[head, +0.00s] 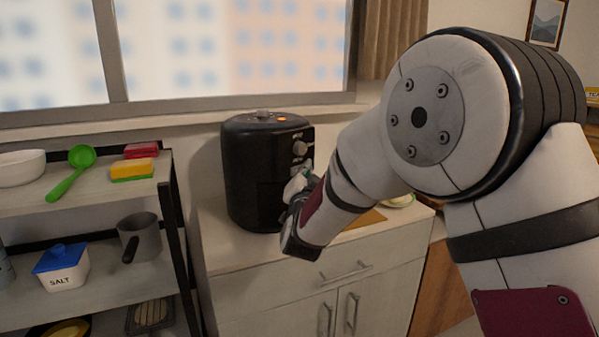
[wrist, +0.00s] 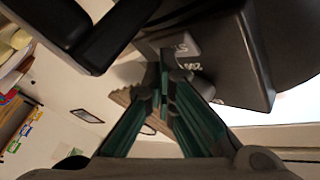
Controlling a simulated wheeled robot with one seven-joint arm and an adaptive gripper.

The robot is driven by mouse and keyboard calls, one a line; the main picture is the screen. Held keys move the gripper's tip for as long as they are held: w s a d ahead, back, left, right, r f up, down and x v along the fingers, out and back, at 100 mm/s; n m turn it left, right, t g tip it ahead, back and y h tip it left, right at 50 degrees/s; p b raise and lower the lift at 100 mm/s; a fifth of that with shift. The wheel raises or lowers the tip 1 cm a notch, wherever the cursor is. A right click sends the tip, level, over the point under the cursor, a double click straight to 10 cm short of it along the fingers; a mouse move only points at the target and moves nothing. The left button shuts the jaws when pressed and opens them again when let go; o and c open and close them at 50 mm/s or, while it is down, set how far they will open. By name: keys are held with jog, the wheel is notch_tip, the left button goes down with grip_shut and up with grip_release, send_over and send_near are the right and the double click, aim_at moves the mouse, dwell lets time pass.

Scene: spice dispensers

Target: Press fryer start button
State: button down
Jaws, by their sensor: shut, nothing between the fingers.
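In the wrist view the green fingers of my gripper (wrist: 164,56) are closed together and empty. Their tips are at or very close to a grey button (wrist: 182,45) with partly readable lettering on the dark fryer body (wrist: 225,60). I cannot tell whether they touch it.
A shelf (head: 105,190) on the left holds a white bowl (head: 20,168), green spoon (head: 70,175), sponges (head: 132,168), a salt box (head: 61,270) and a grey pot (head: 140,238). Cabinet doors (head: 345,305) are below the counter. A window is behind.

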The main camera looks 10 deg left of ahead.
jog(key=shift+s+d, duration=0.5)
jog(key=shift+d, duration=0.1)
jog(key=s+d, duration=0.1)
jog(key=d, duration=0.1)
jog(key=s+d+b, duration=0.1)
jog(key=s+d, duration=0.1)
dwell(0.7)
jog(key=shift+d, duration=0.1)
dwell(0.4)
